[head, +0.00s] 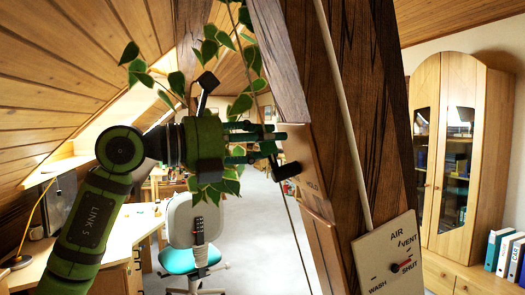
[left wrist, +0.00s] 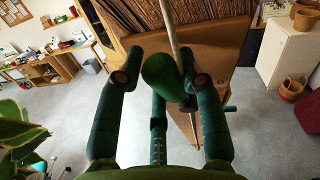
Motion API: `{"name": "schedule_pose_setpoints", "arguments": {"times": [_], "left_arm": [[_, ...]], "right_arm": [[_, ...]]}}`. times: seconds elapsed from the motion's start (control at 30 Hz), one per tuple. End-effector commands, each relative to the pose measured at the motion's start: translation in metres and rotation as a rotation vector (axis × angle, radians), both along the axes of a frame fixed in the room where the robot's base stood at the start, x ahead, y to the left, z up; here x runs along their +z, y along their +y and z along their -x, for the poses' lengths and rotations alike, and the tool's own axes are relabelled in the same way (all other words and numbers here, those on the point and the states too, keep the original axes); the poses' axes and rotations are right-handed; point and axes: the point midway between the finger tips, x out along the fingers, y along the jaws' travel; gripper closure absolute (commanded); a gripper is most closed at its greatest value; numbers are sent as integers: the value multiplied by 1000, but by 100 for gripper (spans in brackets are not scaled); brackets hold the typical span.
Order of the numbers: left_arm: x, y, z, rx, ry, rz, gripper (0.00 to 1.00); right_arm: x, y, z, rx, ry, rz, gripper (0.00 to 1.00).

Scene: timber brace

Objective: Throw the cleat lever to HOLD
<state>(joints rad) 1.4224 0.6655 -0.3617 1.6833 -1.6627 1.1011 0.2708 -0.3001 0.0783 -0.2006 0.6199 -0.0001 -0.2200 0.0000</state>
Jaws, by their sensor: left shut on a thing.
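The cleat lever's wooden plate (head: 303,155) is fixed to the side of the dark timber post, with a black pivot (head: 287,171) and partly hidden lettering ending in "OLD". My left gripper (head: 272,143) reaches in from the left, its teal fingers beside the plate, around the lever just above the pivot. In the left wrist view a rounded green lever knob (left wrist: 163,76) sits between the fingertips, a black part at its lower right. My left gripper is shut on this lever. The fingers hide much of the lever in the head view. My right gripper is not in view.
The timber post (head: 360,100) carries an AIR dial panel (head: 388,262) with its red pointer near SHUT. A thin cord (head: 294,228) runs down past the lever. Plant leaves (head: 240,50) hang behind my gripper. A teal chair (head: 192,256) stands on open grey floor.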

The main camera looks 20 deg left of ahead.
Motion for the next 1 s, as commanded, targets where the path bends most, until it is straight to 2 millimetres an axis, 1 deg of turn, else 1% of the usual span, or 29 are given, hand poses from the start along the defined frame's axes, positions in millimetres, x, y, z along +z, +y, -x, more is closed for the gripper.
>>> {"name": "schedule_pose_setpoints", "arguments": {"times": [0.03, 0.6, 0.8, 1.0], "left_arm": [[-1, -1, 4, 14, -42, -25, 100], [-2, -19, 30, 166, -454, -302, 100], [-3, -24, 36, 204, -558, -372, 100], [-4, -27, 39, 229, -625, -417, 100]], "right_arm": [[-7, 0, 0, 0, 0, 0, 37], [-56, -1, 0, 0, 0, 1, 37], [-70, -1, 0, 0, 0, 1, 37], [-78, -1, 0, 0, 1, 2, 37]]}}
